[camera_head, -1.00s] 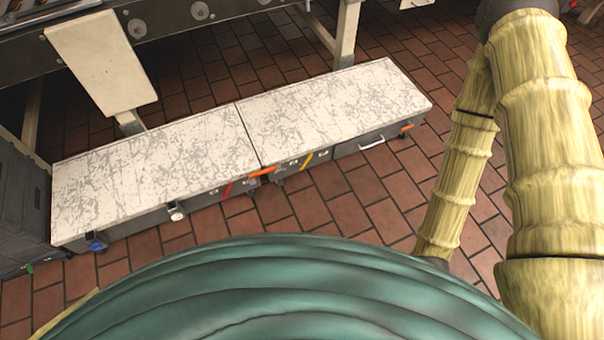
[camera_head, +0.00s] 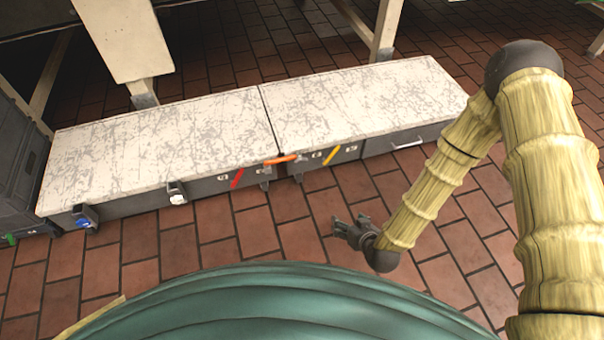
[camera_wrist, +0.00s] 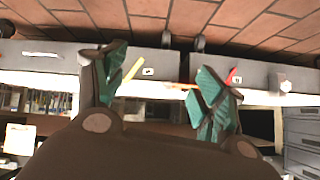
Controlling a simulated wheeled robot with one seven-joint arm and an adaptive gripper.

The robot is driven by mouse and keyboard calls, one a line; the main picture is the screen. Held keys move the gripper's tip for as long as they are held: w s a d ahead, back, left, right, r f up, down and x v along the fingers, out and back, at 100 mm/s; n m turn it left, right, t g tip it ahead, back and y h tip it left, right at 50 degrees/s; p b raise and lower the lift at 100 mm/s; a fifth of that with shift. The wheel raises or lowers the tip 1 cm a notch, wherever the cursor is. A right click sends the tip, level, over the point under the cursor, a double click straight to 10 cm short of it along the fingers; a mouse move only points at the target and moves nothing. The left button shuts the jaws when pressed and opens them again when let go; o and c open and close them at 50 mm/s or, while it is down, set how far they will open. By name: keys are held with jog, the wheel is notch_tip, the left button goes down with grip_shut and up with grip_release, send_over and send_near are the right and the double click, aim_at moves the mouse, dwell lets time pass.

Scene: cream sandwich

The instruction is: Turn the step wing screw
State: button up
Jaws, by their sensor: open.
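The step (camera_head: 190,122) is a long, low, dark unit with two scratched white top panels. Its front carries a blue knob (camera_head: 85,217), a white knob (camera_head: 178,196), a red strip (camera_head: 237,178), an orange bar (camera_head: 282,160) and a yellow strip (camera_head: 331,154). I cannot tell which of these is the wing screw. My gripper (camera_head: 352,232) is open and empty, over the brick floor in front of the step's right half. In the wrist view my gripper (camera_wrist: 163,72) has its green-padded fingers spread toward the step front, with the yellow strip (camera_wrist: 133,71) and orange bar (camera_wrist: 185,86) beyond.
A white handle (camera_head: 407,144) is on the step's right part. A dark crate (camera_head: 18,175) stands at its left end. Pale legs (camera_head: 388,28) of a larger unit rise behind the step. The brick floor (camera_head: 290,235) in front is clear.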

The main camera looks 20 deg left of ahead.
jog(key=w+a+f+n+t+y+b, duration=0.1)
jog(key=w+a+f+t+y+b, duration=0.15)
jog(key=w+a+f+b, duration=0.4)
jog(key=n+t+y+b, duration=0.15)
jog(key=t+b, duration=0.35)
jog(key=b, duration=0.7)
send_near(300, 159)
jog(key=b+x, duration=0.4)
jog(key=x, duration=0.4)
jog(key=shift+f, duration=0.2)
jog(key=shift+w+g, duration=0.1)
jog(key=shift+g, duration=0.15)
grip_shut()
